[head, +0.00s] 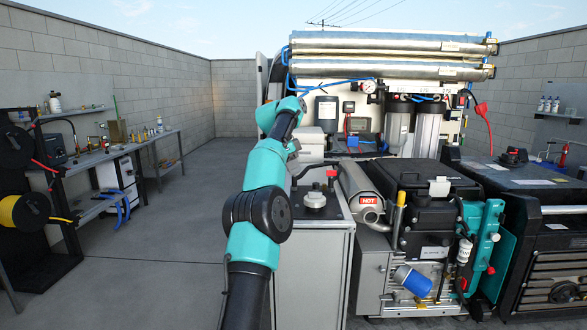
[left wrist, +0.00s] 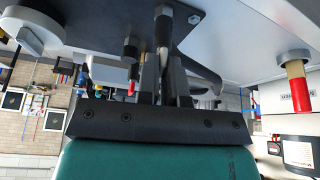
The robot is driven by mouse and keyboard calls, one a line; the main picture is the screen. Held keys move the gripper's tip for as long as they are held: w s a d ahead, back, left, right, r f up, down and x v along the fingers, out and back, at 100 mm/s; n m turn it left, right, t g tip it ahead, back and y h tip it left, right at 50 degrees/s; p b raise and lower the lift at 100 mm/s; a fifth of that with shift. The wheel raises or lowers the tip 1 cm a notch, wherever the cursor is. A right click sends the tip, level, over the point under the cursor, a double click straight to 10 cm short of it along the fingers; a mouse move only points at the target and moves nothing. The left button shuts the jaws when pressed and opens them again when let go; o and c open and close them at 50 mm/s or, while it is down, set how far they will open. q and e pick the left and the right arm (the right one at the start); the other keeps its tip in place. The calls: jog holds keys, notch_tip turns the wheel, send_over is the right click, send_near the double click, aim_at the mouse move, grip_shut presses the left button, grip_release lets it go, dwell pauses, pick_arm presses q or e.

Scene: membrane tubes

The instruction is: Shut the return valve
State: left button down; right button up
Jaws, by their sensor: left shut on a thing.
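My left gripper (left wrist: 166,62) shows in the left wrist view, its two dark fingers closed on a narrow dark rod-like part (left wrist: 163,25) that hangs from a dark plate. The fingers hide much of this part, and I cannot tell for sure that it is the return valve's handle. A red-tipped lever or fitting (left wrist: 131,72) is just left of the fingers, apart from them. My right gripper is not in view.
Two long silver membrane tubes (head: 390,46) lie across the top of the machine. A grey cabinet (head: 313,255) and an engine unit (head: 425,205) stand in front of it. A brass fitting with a red end (left wrist: 296,80) is at right in the wrist view. The floor (head: 150,255) at left is clear.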

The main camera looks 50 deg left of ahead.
pick_arm(q)
jog(key=shift+f+m, duration=0.1)
jog(key=shift+m, duration=0.3)
dwell(0.5)
jog(key=c, duration=1.3)
grip_release()
jog(key=shift+o, duration=0.2)
jog(key=shift+s+a, duration=0.15)
